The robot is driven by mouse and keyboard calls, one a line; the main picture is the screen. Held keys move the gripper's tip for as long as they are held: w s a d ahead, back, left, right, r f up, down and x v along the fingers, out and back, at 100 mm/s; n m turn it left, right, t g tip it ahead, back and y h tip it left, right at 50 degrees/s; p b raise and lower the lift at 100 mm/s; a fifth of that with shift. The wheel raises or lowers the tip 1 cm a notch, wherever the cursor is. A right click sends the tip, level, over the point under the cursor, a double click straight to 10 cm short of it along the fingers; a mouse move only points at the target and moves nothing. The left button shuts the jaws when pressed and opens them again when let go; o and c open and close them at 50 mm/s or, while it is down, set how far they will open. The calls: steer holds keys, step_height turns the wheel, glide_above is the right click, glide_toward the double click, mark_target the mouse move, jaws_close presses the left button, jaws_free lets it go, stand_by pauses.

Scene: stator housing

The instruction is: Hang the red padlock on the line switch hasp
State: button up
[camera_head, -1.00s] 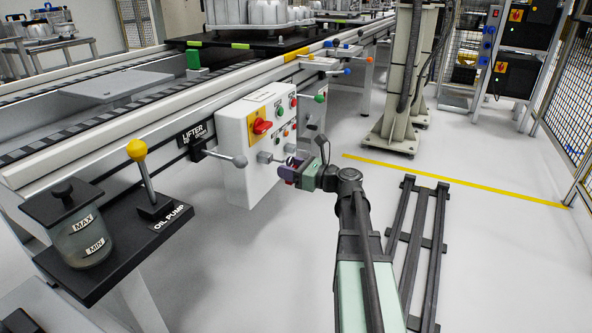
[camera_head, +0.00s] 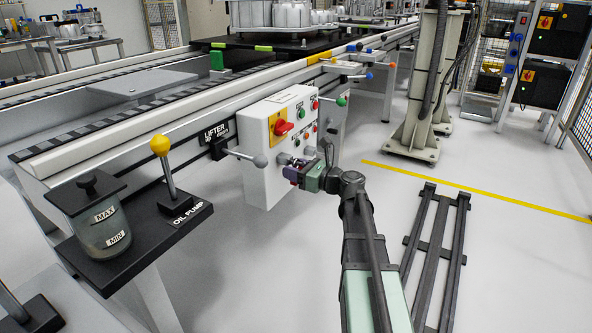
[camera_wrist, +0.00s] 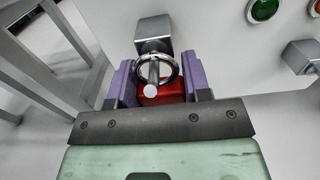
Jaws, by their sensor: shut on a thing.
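My gripper (camera_wrist: 157,88) is shut on the red padlock (camera_wrist: 160,96), with a purple jaw on each side of its body. The padlock's silver shackle ring (camera_wrist: 139,69) appears around the grey pin (camera_wrist: 152,80) of the hasp. The hasp's square grey block (camera_wrist: 152,34) is just beyond the ring. Whether the shackle rests on the pin I cannot tell. In the head view, my gripper (camera_head: 292,174) is at the lower front of the white switch box (camera_head: 257,155). The padlock is mostly hidden there. The red switch knob (camera_head: 283,128) sits on a yellow plate above.
The lifter lever (camera_head: 243,157) sticks out to the left of the box. Green and red buttons sit on the box face, and a green one (camera_wrist: 263,9) is near in the wrist view. The oil pump lever (camera_head: 163,160) stands further left.

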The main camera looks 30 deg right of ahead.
steer(key=o, duration=1.1)
steer(key=shift+c, duration=0.2)
steer(key=shift+s+d, duration=0.2)
steer(key=shift+s, duration=0.05)
steer(key=shift+v, duration=1.9)
steer(key=v, duration=1.1)
steer(key=shift+w, duration=0.1)
